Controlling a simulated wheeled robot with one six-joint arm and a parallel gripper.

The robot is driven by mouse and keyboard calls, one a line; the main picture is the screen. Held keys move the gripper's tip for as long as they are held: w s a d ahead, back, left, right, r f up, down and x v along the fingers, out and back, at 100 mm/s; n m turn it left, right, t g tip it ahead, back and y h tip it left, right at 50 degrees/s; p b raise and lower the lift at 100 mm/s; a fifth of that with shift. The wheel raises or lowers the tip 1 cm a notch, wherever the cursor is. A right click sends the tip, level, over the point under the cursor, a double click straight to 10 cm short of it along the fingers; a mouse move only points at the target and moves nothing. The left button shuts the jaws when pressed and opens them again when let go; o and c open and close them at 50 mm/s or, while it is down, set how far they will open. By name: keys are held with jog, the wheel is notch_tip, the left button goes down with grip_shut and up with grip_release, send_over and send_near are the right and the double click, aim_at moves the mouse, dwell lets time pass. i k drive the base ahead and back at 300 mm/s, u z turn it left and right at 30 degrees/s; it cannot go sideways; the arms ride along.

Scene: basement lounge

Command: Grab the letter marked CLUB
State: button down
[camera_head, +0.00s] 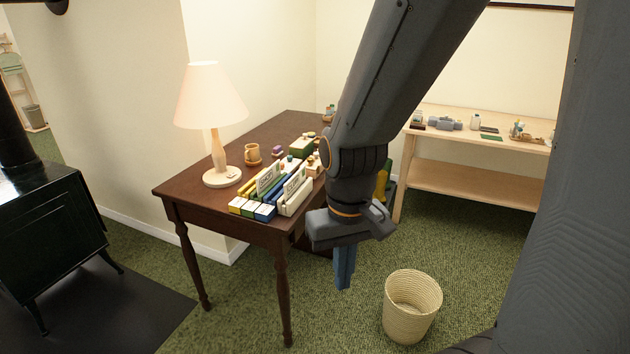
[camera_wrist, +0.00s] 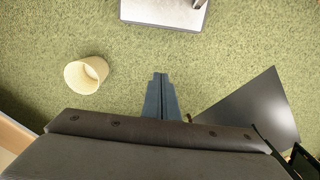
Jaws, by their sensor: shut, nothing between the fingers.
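Two upright white letters stand in holders on the dark wooden desk (camera_head: 190,182). One letter (camera_head: 268,178) is on the left and the other letter (camera_head: 293,183) is on the right. Their print is too small to read, so I cannot tell which is marked CLUB. My gripper (camera_head: 344,278) hangs to the right of the desk's front end, pointing down over the carpet. Its blue fingers are shut and empty. In the wrist view the shut fingers (camera_wrist: 161,98) show above bare carpet, and no letter is in that view.
A lit lamp (camera_head: 211,95), a mug (camera_head: 252,153) and small boxes (camera_head: 252,209) share the desk. A woven basket (camera_head: 411,306) stands on the floor right of my gripper. A dark stove (camera_head: 48,245) is at the left. A light wooden bench (camera_head: 470,180) is behind.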

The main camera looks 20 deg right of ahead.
aim_at(293, 186)
jog(key=z, duration=1.3)
jog(key=k, duration=0.7)
jog(key=u, duration=0.65)
jog(key=i, duration=0.95)
jog(key=z, duration=0.05)
